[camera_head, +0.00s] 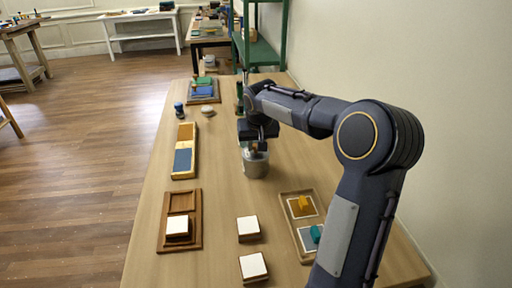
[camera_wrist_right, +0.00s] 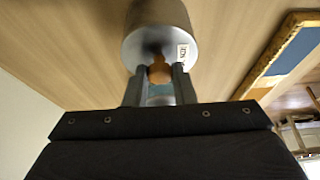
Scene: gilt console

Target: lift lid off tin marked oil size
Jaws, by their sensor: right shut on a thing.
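A grey metal tin (camera_head: 256,165) stands on the long wooden table, below my right gripper (camera_head: 252,146). In the right wrist view the tin (camera_wrist_right: 158,30) shows a small white label (camera_wrist_right: 183,52), too small to read surely. A round orange-brown knob (camera_wrist_right: 159,73), seemingly the lid's, sits between the fingertips of my right gripper (camera_wrist_right: 159,82), which is shut on it. The lid's rim is mostly hidden, so I cannot tell whether a gap parts it from the tin. My left gripper is not in view.
A long wood tray with a blue section (camera_head: 183,160) lies left of the tin. Nearer are a brown tray (camera_head: 166,236), white-topped blocks (camera_head: 248,226) and a tray with coloured pieces (camera_head: 286,214). A small jar (camera_head: 179,108) and a round pot (camera_head: 207,111) stand farther back.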

